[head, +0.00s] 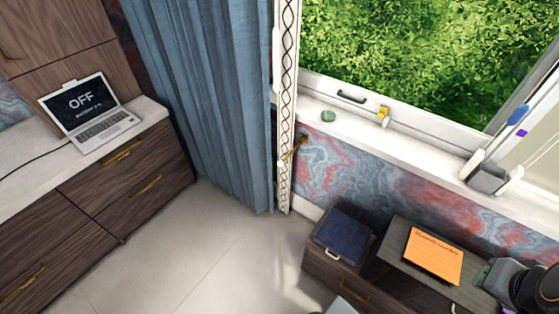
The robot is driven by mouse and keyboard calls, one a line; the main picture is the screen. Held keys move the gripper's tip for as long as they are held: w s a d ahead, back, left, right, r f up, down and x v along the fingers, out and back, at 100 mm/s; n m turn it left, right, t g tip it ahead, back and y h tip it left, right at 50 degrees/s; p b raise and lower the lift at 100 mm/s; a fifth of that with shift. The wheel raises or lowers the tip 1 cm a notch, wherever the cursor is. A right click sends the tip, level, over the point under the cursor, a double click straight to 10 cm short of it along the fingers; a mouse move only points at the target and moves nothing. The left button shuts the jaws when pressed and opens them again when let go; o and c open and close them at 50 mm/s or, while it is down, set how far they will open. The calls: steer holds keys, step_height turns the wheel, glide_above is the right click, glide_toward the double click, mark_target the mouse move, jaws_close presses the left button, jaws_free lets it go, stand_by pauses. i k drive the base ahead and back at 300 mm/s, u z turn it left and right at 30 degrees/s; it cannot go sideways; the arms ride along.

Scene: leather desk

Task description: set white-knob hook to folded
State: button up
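No hook with a clearly white knob can be made out at this size. A small brass, hook-like piece (296,148) sticks out beside the patterned white strip, left of the marbled wall; its knob colour and whether it is folded are unclear. A small pale, looped piece (332,255) shows at the front edge under the dark blue book; I cannot tell what it is. My gripper (490,275) is at the lower right, beside the orange book and far from both pieces. Its fingers are not clear, so I cannot tell whether it is open.
A blue curtain (210,90) hangs left of the window. The dark blue book (344,235) and the orange book (434,256) lie on low dark furniture. A green stone (328,116) and a yellow latch (383,116) are by the window. The floor (220,270) is clear.

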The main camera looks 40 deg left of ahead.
mark_target(281, 163)
steer(key=u, duration=1.35)
steer(key=i, duration=0.35)
steer(key=u, duration=0.9)
steer(key=k, duration=0.7)
steer(key=u, duration=0.9)
steer(key=i, duration=1.65)
steer(key=z, duration=1)
steer(key=i, duration=1)
steer(key=z, duration=1.05)
